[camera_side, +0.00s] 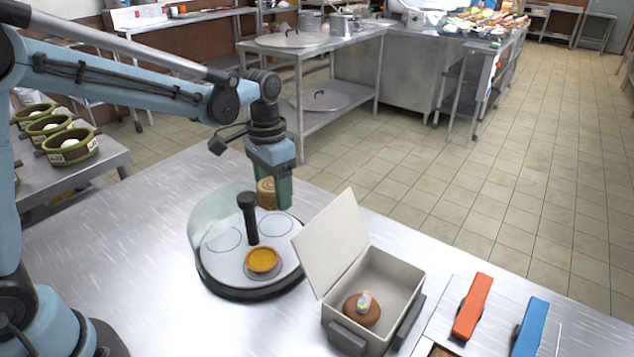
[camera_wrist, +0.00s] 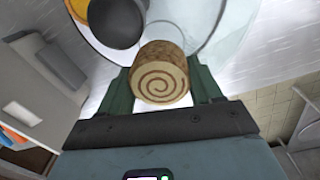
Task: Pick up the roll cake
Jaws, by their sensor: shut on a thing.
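The roll cake (camera_wrist: 160,76) is a short tan cylinder with a brown spiral on its end. In the wrist view it sits between the two green fingers of my gripper (camera_wrist: 157,92), which are shut on it. In the side view the roll cake (camera_side: 266,191) is held between the fingers of my gripper (camera_side: 275,192), above the back of a round grey stand (camera_side: 232,263). Part of the cake is hidden by a finger. I cannot tell the exact gap between the cake and the stand.
The stand has a black central post (camera_side: 248,215), a clear curved cover (camera_side: 212,220) and a yellow-filled tart (camera_side: 262,260). An open grey box (camera_side: 405,270) with a brown item (camera_side: 361,309) stands to the right. Orange (camera_side: 472,306) and blue (camera_side: 530,327) handles lie beyond. The table's left front is clear.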

